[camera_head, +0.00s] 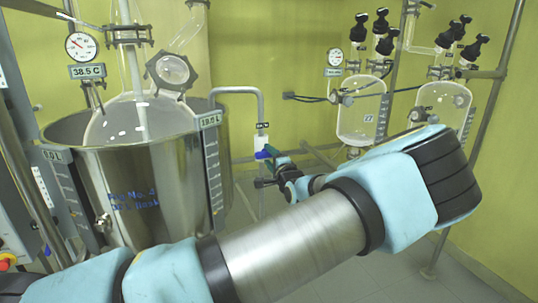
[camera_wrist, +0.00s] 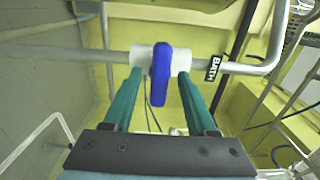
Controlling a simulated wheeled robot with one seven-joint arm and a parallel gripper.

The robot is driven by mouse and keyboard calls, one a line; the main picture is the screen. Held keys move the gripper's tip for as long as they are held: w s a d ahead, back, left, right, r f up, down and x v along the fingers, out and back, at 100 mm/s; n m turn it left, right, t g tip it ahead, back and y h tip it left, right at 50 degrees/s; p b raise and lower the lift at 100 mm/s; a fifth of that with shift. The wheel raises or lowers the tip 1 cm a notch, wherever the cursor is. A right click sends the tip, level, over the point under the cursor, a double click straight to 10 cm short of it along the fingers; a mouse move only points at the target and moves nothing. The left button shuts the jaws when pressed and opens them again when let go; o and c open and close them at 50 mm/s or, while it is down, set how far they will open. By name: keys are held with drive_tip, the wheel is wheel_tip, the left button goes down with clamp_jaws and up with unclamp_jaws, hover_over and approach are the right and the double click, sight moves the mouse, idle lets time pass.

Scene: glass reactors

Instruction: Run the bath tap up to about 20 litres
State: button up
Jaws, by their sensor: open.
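The bath tap has a white body (camera_head: 262,143) and a blue handle (camera_head: 265,154) on a grey pipe behind the steel bath (camera_head: 150,190). In the wrist view the blue handle (camera_wrist: 160,75) lies crosswise to the pipe, beside a "BATH" tag (camera_wrist: 213,68). My gripper (camera_wrist: 160,77) is open, its teal fingers on either side of the handle with gaps. My gripper also shows in the head view (camera_head: 274,160), close to the tap. The tag on the bath's right scale (camera_head: 209,120) seems to read about 19 L. Flowing water cannot be made out.
A glass flask (camera_head: 135,118) hangs inside the bath, with a dial gauge (camera_head: 81,46) and a 38.5 C tag (camera_head: 87,71). The bath's left tag (camera_head: 52,155) is hard to read. Glass vessels (camera_head: 361,110) stand on a metal frame at the right, behind my arm.

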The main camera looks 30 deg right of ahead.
drive_tip(key=shift+w, duration=0.1)
clamp_jaws()
idle(0.4)
